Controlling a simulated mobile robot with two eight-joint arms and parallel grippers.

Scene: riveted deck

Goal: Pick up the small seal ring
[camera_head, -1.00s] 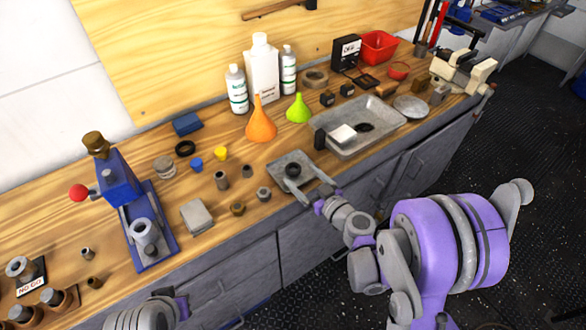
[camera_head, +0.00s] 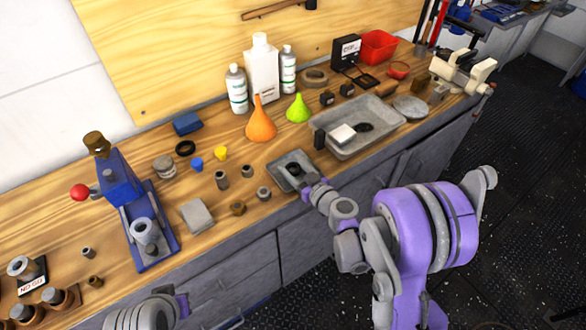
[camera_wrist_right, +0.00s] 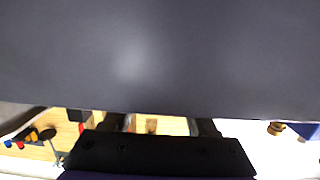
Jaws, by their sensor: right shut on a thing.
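The small seal ring (camera_head: 293,168) is a small black ring over the small square grey tray (camera_head: 278,163) near the bench's front edge. My right gripper (camera_head: 297,174) reaches over the tray from the front and is shut on the ring. The fingers partly hide the ring, and I cannot tell whether it still touches the tray. The wrist view is mostly filled by a close dark grey surface and does not show the ring clearly. A part of my left arm shows at the bottom edge with its gripper (camera_head: 183,305) barely visible; its jaw state is unclear.
A larger black ring (camera_head: 185,148) lies further left on the bench. A big grey tray (camera_head: 385,128) with a white block is to the right. An orange funnel (camera_head: 261,125), a green funnel (camera_head: 298,110) and bottles stand behind. Several small metal bushings stand left of the small tray.

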